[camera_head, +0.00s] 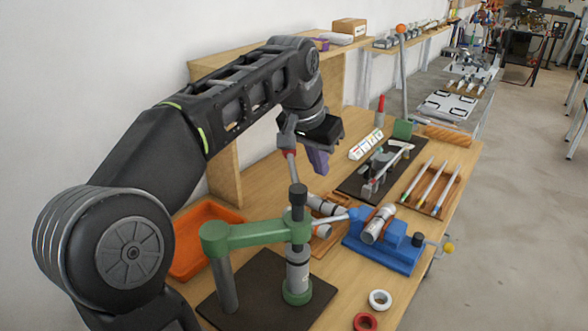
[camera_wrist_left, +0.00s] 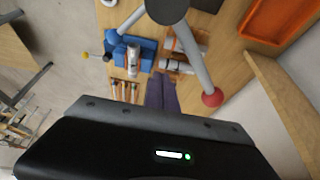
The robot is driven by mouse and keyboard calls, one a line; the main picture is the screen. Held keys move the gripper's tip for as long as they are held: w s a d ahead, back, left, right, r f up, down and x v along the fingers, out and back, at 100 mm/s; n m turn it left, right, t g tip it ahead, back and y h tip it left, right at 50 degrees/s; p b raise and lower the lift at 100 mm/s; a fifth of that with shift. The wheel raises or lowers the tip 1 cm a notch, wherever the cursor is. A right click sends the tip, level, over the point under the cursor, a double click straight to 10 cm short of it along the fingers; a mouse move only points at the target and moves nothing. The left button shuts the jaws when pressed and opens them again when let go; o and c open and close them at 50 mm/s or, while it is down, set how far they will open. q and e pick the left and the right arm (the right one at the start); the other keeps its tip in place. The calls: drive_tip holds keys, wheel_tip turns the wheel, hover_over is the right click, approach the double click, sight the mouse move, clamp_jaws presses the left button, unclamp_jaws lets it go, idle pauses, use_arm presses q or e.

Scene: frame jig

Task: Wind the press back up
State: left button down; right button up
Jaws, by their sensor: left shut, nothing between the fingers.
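The press has a green arm (camera_head: 250,236) on a grey post over a dark base plate. Its black screw head (camera_head: 298,196) stands at the arm's right end and shows at the top edge of the left wrist view (camera_wrist_left: 167,9). Grey handle bars spread from the screw; one ends in a red ball (camera_wrist_left: 213,98). A silver cylinder (camera_head: 297,273) stands upright in a green ring below the screw; I cannot tell whether the ram touches it. My left gripper (camera_head: 318,166) is shut and empty, its purple fingers (camera_wrist_left: 161,92) beyond the press, apart from the bars. My right gripper is out of view.
A blue vise (camera_head: 382,250) holding a cylinder stands right of the press. An orange tray (camera_head: 200,235) lies to the left. White and red rings (camera_head: 380,299) lie in front. A pen tray (camera_head: 432,190) and a dark mat with a fixture (camera_head: 385,168) lie behind.

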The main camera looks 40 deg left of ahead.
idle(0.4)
use_arm(q)
drive_tip(key=a, duration=0.1)
drive_tip(key=s+a, duration=0.2)
drive_tip(key=shift+a, duration=0.35)
drive_tip(key=s+a, duration=0.2)
drive_tip(key=s, duration=0.1)
drive_tip(key=shift+s+a, duration=0.15)
drive_tip(key=shift+a, duration=0.15)
